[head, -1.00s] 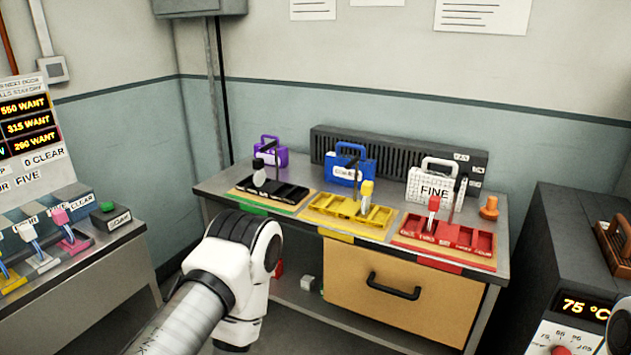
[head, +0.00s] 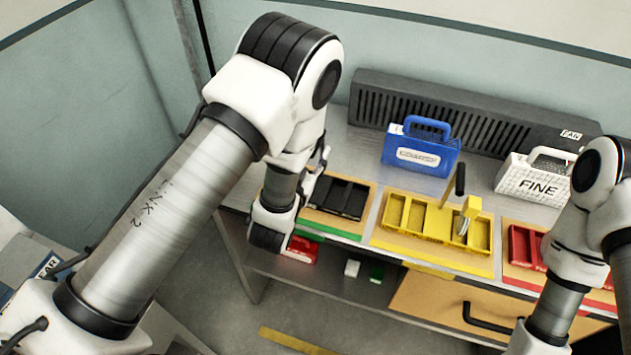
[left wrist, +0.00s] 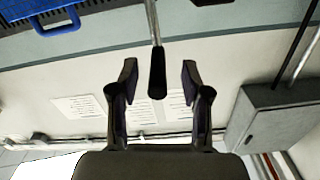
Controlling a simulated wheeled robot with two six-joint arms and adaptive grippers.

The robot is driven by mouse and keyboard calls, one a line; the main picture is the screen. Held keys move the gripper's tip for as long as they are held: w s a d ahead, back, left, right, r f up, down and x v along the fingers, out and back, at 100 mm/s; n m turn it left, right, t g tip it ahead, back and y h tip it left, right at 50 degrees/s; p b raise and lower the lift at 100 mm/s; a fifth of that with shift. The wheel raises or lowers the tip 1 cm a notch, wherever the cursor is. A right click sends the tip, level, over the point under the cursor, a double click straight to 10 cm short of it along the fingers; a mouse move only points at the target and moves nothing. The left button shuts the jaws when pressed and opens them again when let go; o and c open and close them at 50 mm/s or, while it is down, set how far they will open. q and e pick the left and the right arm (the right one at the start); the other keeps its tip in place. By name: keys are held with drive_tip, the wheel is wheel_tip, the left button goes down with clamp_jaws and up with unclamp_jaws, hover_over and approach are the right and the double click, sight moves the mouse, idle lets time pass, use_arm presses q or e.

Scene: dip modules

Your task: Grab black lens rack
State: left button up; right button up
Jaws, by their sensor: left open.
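The black lens rack (head: 350,199) lies on a green-edged wooden board at the left of the bench, partly hidden behind my left arm. In the left wrist view, which is upside down, a thin post with a black grip (left wrist: 157,75) stands between my left fingers; it looks like this rack's handle. My left gripper (left wrist: 159,67) is open, with a finger on each side of the grip and gaps showing. In the head view my left arm hides most of that gripper. My right arm is at the right edge; its gripper is out of view.
A yellow rack (head: 393,212) with its own black-gripped post and a red rack (head: 520,240) stand to the right. A blue case (head: 417,155), a white FINE case (head: 535,182) and a dark vented unit (head: 470,120) stand behind them.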

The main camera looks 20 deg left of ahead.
use_arm(q)
drive_tip(key=shift+w+d+r+p, duration=0.15)
drive_tip(key=shift+w+r+p, duration=0.1)
drive_tip(key=shift+w, duration=0.4)
drive_tip(key=shift+w+d+r+p, duration=0.15)
drive_tip(key=shift+w+r+p, duration=0.1)
drive_tip(key=shift+w, duration=0.35)
drive_tip(key=shift+w+f, duration=0.25)
drive_tip(key=shift+w, duration=0.05)
drive_tip(key=shift+w+a+f, duration=0.2)
drive_tip(key=shift+a+f, duration=0.05)
drive_tip(key=c, duration=0.6)
drive_tip(key=shift+s+d+r, duration=0.15)
clamp_jaws()
drive_tip(key=shift+r, duration=0.1)
